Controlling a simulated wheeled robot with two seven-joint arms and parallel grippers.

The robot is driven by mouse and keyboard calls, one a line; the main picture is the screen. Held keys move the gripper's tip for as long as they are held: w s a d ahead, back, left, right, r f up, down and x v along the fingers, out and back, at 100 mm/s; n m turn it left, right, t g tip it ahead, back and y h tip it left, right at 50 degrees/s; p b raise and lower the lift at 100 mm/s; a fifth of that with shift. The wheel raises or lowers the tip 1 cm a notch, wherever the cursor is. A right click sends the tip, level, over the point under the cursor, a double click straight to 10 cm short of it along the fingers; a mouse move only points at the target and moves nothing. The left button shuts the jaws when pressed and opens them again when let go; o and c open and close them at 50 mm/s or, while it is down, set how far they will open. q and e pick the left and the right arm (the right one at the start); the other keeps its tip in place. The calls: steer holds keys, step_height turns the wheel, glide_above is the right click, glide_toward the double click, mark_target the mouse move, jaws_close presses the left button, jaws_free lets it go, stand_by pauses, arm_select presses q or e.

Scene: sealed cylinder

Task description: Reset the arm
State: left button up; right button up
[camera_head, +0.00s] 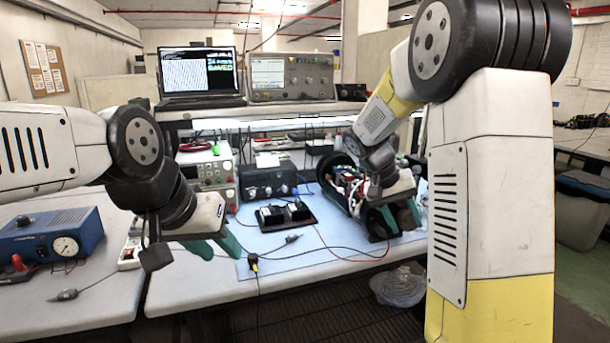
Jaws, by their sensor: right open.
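My left gripper (216,247) hangs over the front part of the bench at the left, with its two teal fingers pointing down and to the right. Nothing shows between them, and their gap is hard to judge from this angle. My right arm reaches down from the upper right. Its open gripper (393,222) is at the right side of the opened black cylinder (330,172), which has wires and electronics inside. The gripper and wrist hide part of the cylinder, and I cannot tell whether they touch it.
A black tray (270,222) with dark parts lies on the blue mat (300,252). Cables cross the mat. A blue gauge box (50,240) stands at the left. A laptop (197,75) and an instrument (290,77) stand on the shelf. A clear bag (398,286) is below the bench edge.

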steer(key=s+a+r+n+t+y, duration=0.1)
steer(key=s+a+r+y, duration=0.1)
steer(key=s, duration=0.5)
steer(key=s+a+r+n+t+y, duration=0.1)
steer(key=s+a+r+t+y, duration=0.1)
steer(key=s, duration=0.5)
steer(key=s+a+r+n+t+y, duration=0.1)
steer(key=s+a+r+t+y, duration=0.1)
steer(key=s+a, duration=0.4)
steer(key=shift+s+r+y, duration=0.65)
steer(key=shift+s+y, duration=0.15)
steer(key=shift+y, duration=0.2)
